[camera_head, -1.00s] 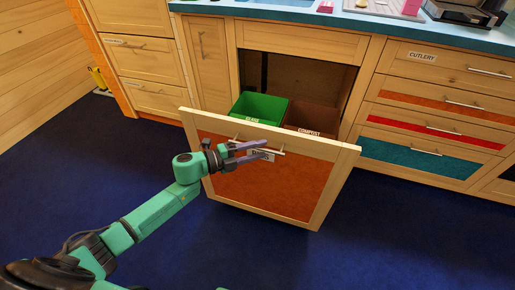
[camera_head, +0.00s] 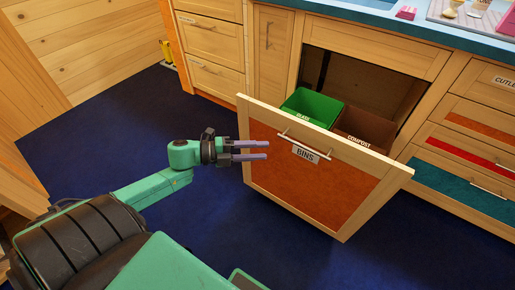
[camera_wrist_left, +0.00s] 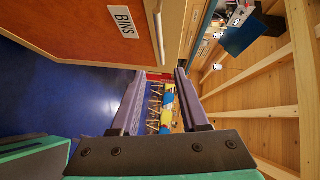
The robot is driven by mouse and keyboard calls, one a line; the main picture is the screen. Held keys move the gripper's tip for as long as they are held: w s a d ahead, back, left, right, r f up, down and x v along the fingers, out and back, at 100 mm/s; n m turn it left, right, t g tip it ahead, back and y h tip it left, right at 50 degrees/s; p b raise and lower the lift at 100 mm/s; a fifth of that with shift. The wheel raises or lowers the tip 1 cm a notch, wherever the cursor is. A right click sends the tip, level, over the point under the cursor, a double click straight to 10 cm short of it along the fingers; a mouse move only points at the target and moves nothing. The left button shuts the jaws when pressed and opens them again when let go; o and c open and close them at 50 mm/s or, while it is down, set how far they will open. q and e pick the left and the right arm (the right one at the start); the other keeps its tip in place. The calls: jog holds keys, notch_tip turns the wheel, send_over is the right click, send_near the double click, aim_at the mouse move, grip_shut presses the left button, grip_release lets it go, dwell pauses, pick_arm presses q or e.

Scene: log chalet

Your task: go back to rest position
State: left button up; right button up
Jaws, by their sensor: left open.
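My left gripper (camera_head: 268,150) is open and empty. In the head view it appears just left of the handle (camera_head: 303,145) of the pulled-out bins drawer (camera_head: 290,185). Its two purple fingers point right and overlap the left part of the drawer's orange front in the picture. In the left wrist view the fingers (camera_wrist_left: 159,74) are spread with nothing between them, and the BINS label (camera_wrist_left: 123,21) shows at upper left. My right gripper is not in view.
Behind the drawer front are a green GLASS bin (camera_head: 313,106) and a brown COMPOST bin (camera_head: 364,128). Cabinets with drawers (camera_head: 216,55) stand left and right of it, under a blue counter (camera_head: 385,22). Blue floor (camera_head: 110,115) is clear left of the drawer.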

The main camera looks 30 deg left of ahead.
pick_arm(q)
jog(key=shift+a, duration=0.1)
dwell(0.4)
